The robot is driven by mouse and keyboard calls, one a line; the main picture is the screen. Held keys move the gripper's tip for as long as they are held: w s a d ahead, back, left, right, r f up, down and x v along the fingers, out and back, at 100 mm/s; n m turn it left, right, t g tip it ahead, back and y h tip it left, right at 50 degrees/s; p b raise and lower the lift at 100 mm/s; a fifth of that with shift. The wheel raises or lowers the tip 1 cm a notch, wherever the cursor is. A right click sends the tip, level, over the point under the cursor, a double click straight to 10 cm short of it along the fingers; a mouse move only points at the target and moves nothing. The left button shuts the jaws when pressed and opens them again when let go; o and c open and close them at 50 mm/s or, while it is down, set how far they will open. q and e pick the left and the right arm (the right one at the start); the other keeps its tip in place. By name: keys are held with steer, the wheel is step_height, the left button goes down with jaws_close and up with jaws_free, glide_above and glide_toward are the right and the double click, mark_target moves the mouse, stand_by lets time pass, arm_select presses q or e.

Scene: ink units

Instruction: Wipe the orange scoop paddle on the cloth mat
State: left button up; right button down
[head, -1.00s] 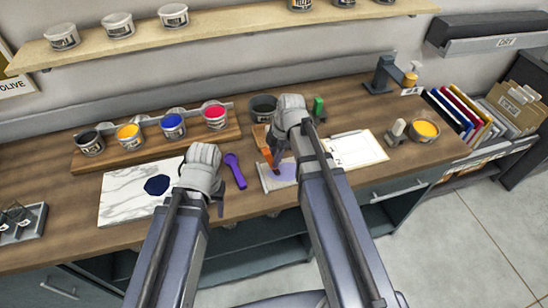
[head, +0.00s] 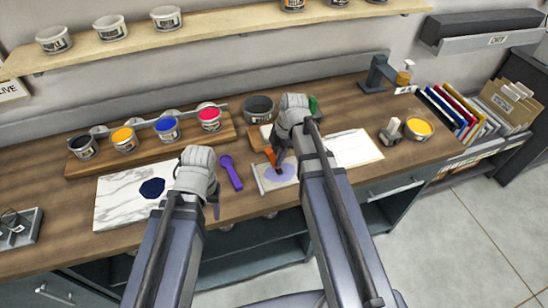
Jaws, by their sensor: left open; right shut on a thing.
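The orange scoop paddle (head: 270,153) is held in my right gripper (head: 279,158), its lower end down at the cloth mat. The cloth mat (head: 264,183) is a pale rectangle on the bench with a purple stain on it. Whether the paddle presses on the cloth is hard to tell, as the gripper covers part of it. My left gripper (head: 214,205) is open and empty over the right edge of the marble slab (head: 115,200), which bears a dark blue ink patch.
A purple tool (head: 231,172) lies between my grippers. A wooden rack with several ink tins (head: 125,139) stands at the back left. A dark grey tub (head: 258,107) stands behind my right gripper. A white sheet (head: 354,148) lies right of it.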

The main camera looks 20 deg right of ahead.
steer(key=shift+d+f, duration=0.1)
steer(key=shift+d, duration=0.5)
steer(key=shift+d, duration=0.1)
steer(key=shift+d, duration=0.75)
steer(key=shift+d, duration=0.1)
steer(key=shift+d, duration=0.8)
steer(key=shift+a, duration=0.1)
steer(key=shift+a, duration=2.6)
